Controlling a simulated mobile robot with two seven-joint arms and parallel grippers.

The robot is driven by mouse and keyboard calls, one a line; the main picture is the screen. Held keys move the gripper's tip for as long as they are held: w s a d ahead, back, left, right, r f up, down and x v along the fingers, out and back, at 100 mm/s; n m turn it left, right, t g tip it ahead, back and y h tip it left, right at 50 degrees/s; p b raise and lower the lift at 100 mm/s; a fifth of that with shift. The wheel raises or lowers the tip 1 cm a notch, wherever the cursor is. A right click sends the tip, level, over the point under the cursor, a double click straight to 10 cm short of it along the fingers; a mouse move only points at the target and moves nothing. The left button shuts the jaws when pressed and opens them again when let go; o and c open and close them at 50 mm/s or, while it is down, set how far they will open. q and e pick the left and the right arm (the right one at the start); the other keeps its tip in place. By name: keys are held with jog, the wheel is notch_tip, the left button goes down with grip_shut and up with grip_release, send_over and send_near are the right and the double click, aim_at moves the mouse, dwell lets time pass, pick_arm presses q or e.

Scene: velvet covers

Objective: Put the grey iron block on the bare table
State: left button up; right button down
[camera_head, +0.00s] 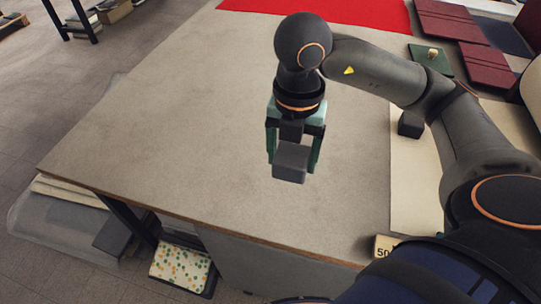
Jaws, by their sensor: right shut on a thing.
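The grey iron block (290,162) is held between the fingers of my right gripper (294,160). The gripper points down over the bare table (190,130), near the middle of its front half. I cannot tell for certain whether the block touches the table top or hangs a little above it. My left gripper is not in the head view.
A second dark block (410,124) stands on a pale sheet (415,185) at the right. Dark red covers (485,65), a green square (430,60) and a red cloth (330,10) lie at the back. A small box marked 50 (384,246) sits at the front edge. The table's left side is clear.

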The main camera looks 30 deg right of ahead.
aim_at(280, 145)
jog(key=w+f, duration=0.1)
jog(key=w+d+f, duration=0.1)
jog(key=w, duration=0.3)
jog(key=shift+w+d+f, duration=0.15)
jog(key=shift+w+f, duration=0.05)
jog(key=shift+f, duration=0.2)
jog(key=w+f, duration=0.2)
jog(key=w+d+f, duration=0.1)
jog(key=f, duration=0.1)
jog(key=shift+w+f, duration=0.25)
jog(key=shift+w, duration=0.15)
jog(key=shift+w+f, duration=0.3)
jog(key=shift+f, duration=0.1)
jog(key=shift+f+p, duration=0.35)
jog(key=shift+f, duration=1.1)
jog(key=shift+f, duration=0.15)
grip_release()
jog(key=shift+s+f, duration=0.1)
notch_tip(280, 145, up, 12)
jog(key=shift+r, duration=0.2)
